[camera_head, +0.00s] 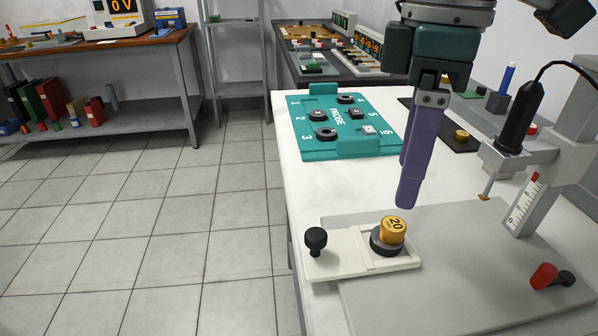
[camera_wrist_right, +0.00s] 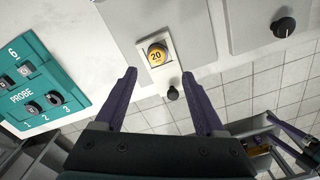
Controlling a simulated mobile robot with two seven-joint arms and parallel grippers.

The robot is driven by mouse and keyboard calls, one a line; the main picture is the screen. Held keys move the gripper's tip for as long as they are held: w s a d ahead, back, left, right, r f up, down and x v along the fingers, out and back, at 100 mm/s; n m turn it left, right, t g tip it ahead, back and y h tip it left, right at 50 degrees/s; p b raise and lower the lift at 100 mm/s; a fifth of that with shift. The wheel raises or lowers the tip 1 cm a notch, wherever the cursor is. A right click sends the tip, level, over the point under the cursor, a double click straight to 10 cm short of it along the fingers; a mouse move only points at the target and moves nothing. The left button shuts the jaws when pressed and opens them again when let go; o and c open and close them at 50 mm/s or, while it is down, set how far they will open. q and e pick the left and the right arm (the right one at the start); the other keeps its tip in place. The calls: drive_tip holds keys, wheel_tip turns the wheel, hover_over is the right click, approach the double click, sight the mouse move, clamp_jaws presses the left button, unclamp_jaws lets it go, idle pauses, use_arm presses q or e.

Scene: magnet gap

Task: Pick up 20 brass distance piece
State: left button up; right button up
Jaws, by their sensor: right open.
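The brass distance piece marked 20 (camera_head: 393,231) stands on a dark round disc (camera_head: 379,248) in the square recess of a pale slide plate (camera_head: 340,263). It also shows in the right wrist view (camera_wrist_right: 156,56), just beyond and between the fingertips. My right gripper (camera_head: 408,203) is open and empty, fingers pointing down, above the brass piece and apart from it. Its two purple fingers show spread in the wrist view (camera_wrist_right: 159,75). What looks like a purple finger of my left gripper (camera_wrist_right: 292,131) shows at the lower right of the wrist view; its opening is unclear.
The slide plate has a black knob (camera_head: 316,240) and lies on a grey base plate (camera_head: 460,290). A gauge stand with a black probe (camera_head: 520,118) rises at the right. A teal PROBE tray (camera_head: 322,150) with several round pieces lies behind. White table is bare left of the gripper.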

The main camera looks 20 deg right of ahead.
sight(394, 224)
wheel_tip(394, 224, down, 2)
drive_tip(key=shift+f, duration=0.15)
drive_tip(key=f+b, duration=0.1)
drive_tip(key=f, duration=0.1)
drive_tip(key=f+b, duration=0.1)
drive_tip(key=f, duration=0.2)
drive_tip(key=shift+w+d+f, duration=0.15)
drive_tip(key=shift+d+f, duration=0.05)
clamp_jaws()
idle(0.4)
